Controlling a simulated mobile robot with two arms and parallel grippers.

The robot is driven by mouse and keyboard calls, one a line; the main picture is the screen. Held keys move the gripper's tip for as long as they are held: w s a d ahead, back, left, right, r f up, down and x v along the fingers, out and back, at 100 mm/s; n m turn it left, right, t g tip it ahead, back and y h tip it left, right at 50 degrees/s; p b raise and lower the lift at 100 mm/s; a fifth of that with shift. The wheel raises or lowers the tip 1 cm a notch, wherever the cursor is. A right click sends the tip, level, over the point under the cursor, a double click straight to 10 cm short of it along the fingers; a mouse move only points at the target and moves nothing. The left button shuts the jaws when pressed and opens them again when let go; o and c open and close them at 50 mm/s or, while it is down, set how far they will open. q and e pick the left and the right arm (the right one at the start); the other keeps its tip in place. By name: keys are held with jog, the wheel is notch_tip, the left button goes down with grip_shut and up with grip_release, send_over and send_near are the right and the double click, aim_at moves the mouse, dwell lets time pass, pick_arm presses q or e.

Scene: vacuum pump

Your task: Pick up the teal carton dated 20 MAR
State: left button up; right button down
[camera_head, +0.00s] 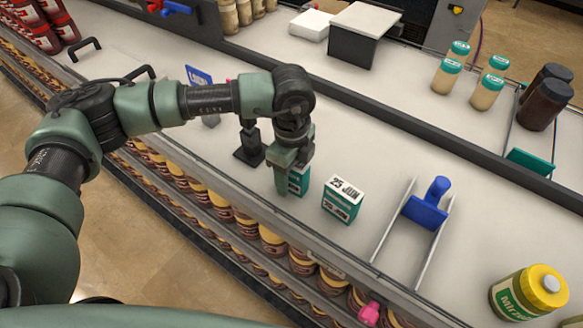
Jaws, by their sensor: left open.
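My left gripper (289,176) points down over a small teal carton (299,181) on the white counter, at the near edge. It is open, with one finger in front of the carton; I cannot tell whether it touches. The gripper hides the carton's top and most of its front, so no date can be read on it. A second teal carton (342,201) with a white top stands upright just to the right. Its top reads 25 and a month that looks like JUN. My right gripper is not in view.
A dark stand (250,150) is close behind my left gripper. A blue-handled pusher between metal rails (427,205) is to the right, with a yellow-capped jar (530,292) beyond. Bare counter lies behind the cartons.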

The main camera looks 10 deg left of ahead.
pick_arm(q)
jog(key=shift+f, duration=0.3)
grip_shut()
jog(key=shift+r, duration=0.15)
